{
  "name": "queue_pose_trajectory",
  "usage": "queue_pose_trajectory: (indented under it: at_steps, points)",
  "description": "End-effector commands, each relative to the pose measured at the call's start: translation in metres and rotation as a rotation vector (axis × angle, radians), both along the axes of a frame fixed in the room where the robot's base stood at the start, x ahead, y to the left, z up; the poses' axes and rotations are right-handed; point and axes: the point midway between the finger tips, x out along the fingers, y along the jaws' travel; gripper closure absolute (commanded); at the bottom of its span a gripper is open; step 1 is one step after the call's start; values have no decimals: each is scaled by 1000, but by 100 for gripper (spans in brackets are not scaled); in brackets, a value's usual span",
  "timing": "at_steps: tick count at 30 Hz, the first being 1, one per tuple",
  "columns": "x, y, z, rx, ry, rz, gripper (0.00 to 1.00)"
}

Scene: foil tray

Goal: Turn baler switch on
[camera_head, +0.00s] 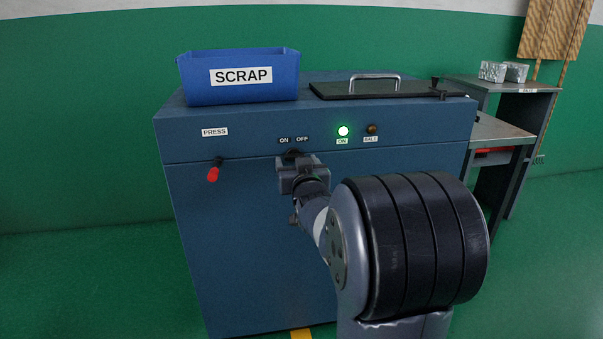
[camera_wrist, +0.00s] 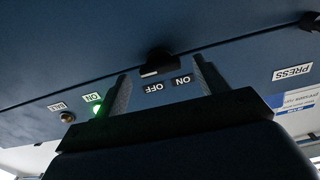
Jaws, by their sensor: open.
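The baler is a blue cabinet (camera_head: 250,230) facing me. Its small black switch (camera_wrist: 157,61) sits by the ON and OFF labels, which show upside down in the wrist view. My gripper (camera_head: 293,162) is close to the panel at the switch. In the wrist view its two fingers (camera_wrist: 161,70) are apart, with the switch between them or just beyond; I cannot tell whether they touch it. The ON lamp (camera_head: 343,131) glows green. Which way the switch points is unclear.
A red-tipped PRESS lever (camera_head: 213,173) hangs left of the switch. An unlit BALE lamp (camera_head: 372,129) is at the right. A blue SCRAP bin (camera_head: 240,90) and a black lid (camera_head: 375,88) with a metal handle are on top. A side table (camera_head: 500,85) holds foil blocks.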

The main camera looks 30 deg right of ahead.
Motion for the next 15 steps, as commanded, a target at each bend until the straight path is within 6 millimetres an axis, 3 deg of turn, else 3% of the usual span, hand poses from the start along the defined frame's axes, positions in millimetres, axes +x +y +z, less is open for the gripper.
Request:
queue_pose_trajectory:
  at_steps: [9, 15]
  points:
    - [-57, 16, 3, -1, -2, 0, 31]
    - [-81, 23, 2, 0, -1, -1, 31]
